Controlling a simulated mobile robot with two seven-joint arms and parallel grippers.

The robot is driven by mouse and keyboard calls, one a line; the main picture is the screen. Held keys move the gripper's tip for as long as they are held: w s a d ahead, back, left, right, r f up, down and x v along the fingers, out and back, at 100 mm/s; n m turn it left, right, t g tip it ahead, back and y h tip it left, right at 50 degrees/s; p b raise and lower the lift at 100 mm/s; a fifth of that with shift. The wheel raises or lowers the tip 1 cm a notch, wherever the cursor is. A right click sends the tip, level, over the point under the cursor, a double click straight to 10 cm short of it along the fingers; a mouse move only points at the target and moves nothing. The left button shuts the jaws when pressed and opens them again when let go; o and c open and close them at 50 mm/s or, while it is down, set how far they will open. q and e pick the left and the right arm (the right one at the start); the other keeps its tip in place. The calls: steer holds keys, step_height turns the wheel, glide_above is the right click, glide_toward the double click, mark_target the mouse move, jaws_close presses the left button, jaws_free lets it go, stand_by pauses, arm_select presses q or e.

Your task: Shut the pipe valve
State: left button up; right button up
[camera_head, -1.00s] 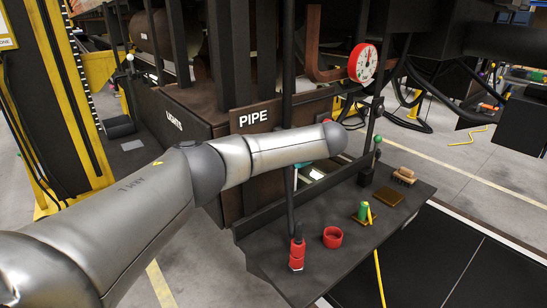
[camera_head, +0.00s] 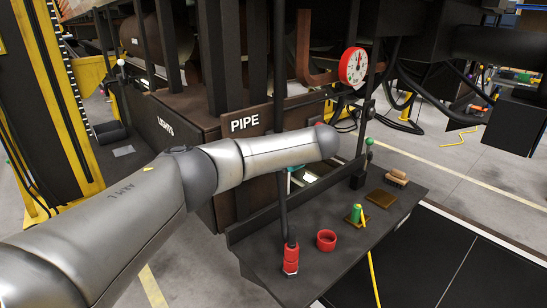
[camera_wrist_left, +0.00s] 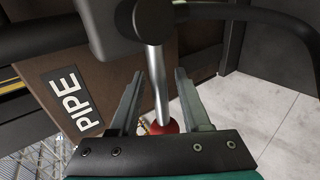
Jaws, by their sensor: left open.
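The pipe valve shows in the left wrist view as a metal lever rod (camera_wrist_left: 157,75) ending in a red knob (camera_wrist_left: 163,127), below a dark pipe fitting (camera_wrist_left: 150,18). My left gripper (camera_wrist_left: 158,73) is open, with one finger on each side of the rod. The red knob is near the gripper's base, partly hidden by it. I cannot tell whether either finger touches the rod.
A red-rimmed gauge (camera_head: 353,67) stands above. A yellow post (camera_head: 65,110) is at left.

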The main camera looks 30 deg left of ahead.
arm_select(q)
steer(key=v, duration=1.5)
steer(key=shift+d, duration=0.1)
